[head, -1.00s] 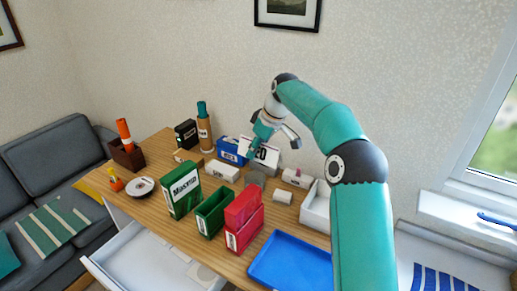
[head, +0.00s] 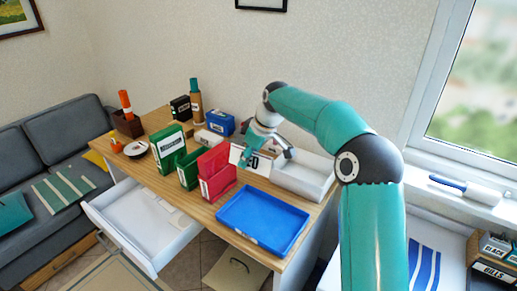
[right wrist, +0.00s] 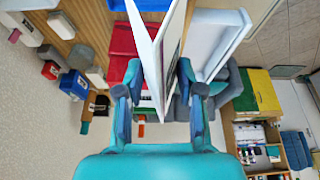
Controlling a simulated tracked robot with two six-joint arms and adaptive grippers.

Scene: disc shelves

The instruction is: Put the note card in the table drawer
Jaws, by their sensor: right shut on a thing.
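The note card (head: 243,157) is a white folded card with dark lettering, partly readable as "ED". My right gripper (head: 270,142) is shut on it, and it appears to be above the table near the red box. In the right wrist view the card (right wrist: 158,50) stands edge-on between the two fingers (right wrist: 158,85). The table drawer (head: 140,222) is pulled open at the table's front left. It is white inside, with pale flat things lying in it. My left gripper is not in view.
On the wooden table (head: 222,222) are a red box (head: 217,172), green boxes (head: 168,150), a blue tray (head: 262,222) and a white tray (head: 305,175). A plate (head: 136,148) and an orange bottle stand at the left. A grey sofa (head: 45,150) is beside the table.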

